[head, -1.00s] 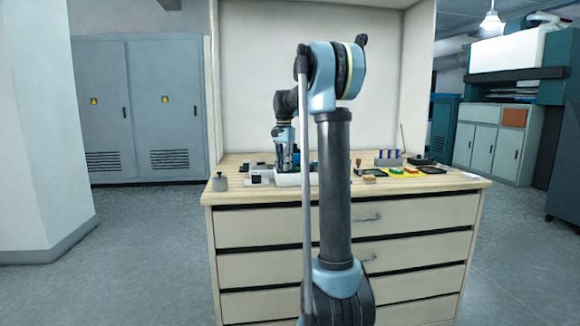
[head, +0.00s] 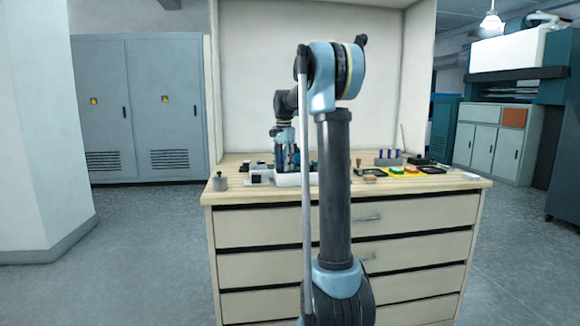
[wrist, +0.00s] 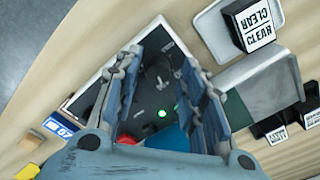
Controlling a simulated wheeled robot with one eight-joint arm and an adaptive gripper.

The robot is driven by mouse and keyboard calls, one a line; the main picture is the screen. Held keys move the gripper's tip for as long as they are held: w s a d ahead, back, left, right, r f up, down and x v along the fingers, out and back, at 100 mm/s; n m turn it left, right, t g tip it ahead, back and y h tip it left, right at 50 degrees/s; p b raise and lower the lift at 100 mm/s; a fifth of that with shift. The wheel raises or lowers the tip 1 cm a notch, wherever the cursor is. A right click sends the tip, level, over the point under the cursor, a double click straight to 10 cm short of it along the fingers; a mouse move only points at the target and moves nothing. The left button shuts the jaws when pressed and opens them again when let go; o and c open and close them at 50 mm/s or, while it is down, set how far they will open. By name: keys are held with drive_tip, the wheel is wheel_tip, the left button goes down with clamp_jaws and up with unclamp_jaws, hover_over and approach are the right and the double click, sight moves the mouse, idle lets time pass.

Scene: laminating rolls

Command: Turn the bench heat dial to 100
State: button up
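A dark panel (wrist: 150,98) lies on the bench under my gripper in the wrist view. A small dark knob-like shape with pale marks (wrist: 160,79) shows on it between my fingers; it looks like the dial, but its setting is too small to read. A green light (wrist: 162,113) glows nearer the palm. My gripper (wrist: 161,62) is open, pointing down over the panel, with a finger either side of the knob and nothing visibly held. I cannot tell whether the fingers touch anything. In the head view my gripper (head: 287,160) is low over the bench's left half.
A blue 07 tag (wrist: 60,127) lies left.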

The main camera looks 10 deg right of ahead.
drive_tip(key=shift+s, duration=0.1)
drive_tip(key=shift+r, duration=0.1)
wheel_tip(320, 180, up, 12)
idle(0.7)
wheel_tip(320, 180, up, 5)
drive_tip(key=n, duration=2)
wheel_tip(320, 180, down, 17)
drive_tip(key=shift+f, duration=0.1)
